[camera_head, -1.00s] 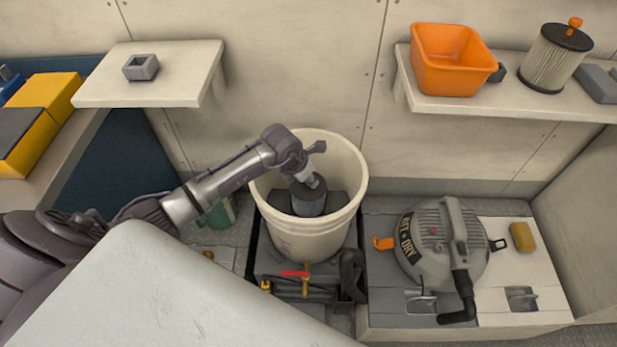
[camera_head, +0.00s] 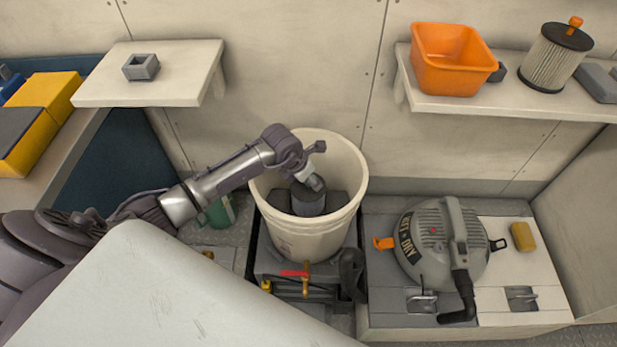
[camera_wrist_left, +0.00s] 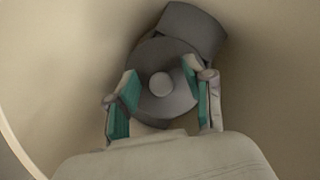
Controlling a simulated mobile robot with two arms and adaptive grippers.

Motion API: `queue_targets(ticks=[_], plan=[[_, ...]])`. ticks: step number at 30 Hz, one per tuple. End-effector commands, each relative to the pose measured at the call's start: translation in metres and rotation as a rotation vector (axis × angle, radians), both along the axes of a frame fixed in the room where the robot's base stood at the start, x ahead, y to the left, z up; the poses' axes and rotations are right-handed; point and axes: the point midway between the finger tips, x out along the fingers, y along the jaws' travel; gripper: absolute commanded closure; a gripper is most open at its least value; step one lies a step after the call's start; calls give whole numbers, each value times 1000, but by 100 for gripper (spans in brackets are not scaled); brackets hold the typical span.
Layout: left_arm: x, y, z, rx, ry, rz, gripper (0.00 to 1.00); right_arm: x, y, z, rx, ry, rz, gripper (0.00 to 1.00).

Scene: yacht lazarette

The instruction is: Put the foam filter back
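A dark grey cylinder (camera_head: 307,204), which looks like the foam filter, stands inside the cream bucket (camera_head: 310,241). My left gripper (camera_head: 316,183) reaches down into the bucket, over the top of the cylinder. In the left wrist view, the cylinder's round grey end with a pale centre (camera_wrist_left: 161,84) shows between the spread, teal-padded fingers (camera_wrist_left: 165,85). The fingers look apart from it, though contact is hard to judge. Another dark grey piece (camera_wrist_left: 192,30) lies just beyond it. The grey vacuum head (camera_head: 436,238) lies on the light bench at right. My right gripper is not in view.
The bucket stands on a dark base with a red-handled valve (camera_head: 296,273). The right shelf holds an orange bin (camera_head: 449,62) and a pleated cartridge (camera_head: 556,60). A hollow grey block (camera_head: 141,67) sits on the left shelf. A yellow sponge (camera_head: 523,237) lies beside the vacuum head.

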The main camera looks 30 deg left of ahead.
Motion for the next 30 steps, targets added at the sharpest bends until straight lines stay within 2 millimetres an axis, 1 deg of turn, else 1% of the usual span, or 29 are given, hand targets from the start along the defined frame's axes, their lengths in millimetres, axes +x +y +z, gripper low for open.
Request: queue_targets(ticks=[8, 13, 14, 18, 30], plan=[[0, -1, 0, -2, 2, 0, 48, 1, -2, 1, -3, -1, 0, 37], [0, -1, 34, -2, 0, -1, 48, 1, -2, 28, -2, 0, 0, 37], [-2, -2, 36, -6, 2, 2, 48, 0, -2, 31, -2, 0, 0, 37], [-1, 0, 66, -1, 0, 0, 48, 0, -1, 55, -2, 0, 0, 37], [-1, 1, 146, 3, -2, -2, 48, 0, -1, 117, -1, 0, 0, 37]])
